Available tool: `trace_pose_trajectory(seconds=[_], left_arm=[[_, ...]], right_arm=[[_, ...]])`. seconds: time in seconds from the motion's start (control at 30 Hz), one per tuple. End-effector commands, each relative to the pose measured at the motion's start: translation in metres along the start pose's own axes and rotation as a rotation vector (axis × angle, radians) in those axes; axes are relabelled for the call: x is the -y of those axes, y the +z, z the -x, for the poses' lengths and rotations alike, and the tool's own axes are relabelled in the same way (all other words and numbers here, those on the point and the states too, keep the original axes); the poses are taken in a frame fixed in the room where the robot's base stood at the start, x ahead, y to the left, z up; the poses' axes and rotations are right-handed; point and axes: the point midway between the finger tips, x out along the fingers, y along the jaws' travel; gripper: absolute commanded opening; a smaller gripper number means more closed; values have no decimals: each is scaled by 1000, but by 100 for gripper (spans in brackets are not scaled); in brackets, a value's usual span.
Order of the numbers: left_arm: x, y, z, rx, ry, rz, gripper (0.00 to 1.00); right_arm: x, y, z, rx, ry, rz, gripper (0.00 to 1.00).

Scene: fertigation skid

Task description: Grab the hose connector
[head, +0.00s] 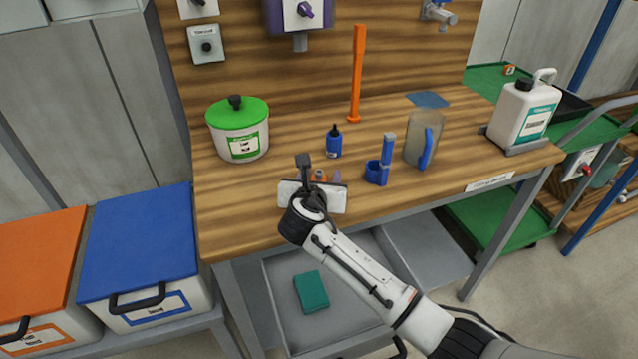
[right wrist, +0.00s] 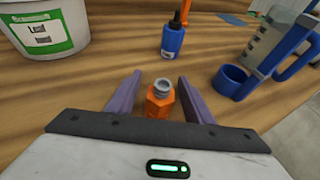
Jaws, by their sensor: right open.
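The hose connector (right wrist: 160,98) is a small orange hex piece with a grey threaded top, standing on the wooden bench. In the head view only a bit of its orange (head: 320,176) shows behind my right gripper (head: 325,181). In the right wrist view my right gripper (right wrist: 164,95) is open, with one purple finger on each side of the connector. The connector's lower part is hidden by the gripper body, and I cannot tell whether a finger touches it. My left gripper is not in view.
A small blue bottle (head: 334,143) stands just behind the connector. A blue holder (head: 378,172) and a clear jug (head: 421,140) with a blue handle are to its right. A green-lidded tub (head: 238,130) is at the left, a white jerrycan (head: 523,110) at the right. Bare wood lies at the front left.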

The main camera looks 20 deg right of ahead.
Motion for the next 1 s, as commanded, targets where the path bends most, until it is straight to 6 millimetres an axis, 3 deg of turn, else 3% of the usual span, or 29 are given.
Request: trace_pose_trajectory(seconds=[0.07, 0.33, 0.67, 1.0], left_arm=[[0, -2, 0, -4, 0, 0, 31], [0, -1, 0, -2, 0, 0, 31], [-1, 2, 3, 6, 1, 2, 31], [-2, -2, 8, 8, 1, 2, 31]], right_arm=[[0, 0, 0, 0, 0, 0, 47], [0, 0, 0, 0, 0, 0, 3], [0, 8, 3, 2, -1, -2, 3], [0, 68, 28, 4, 0, -3, 3]])
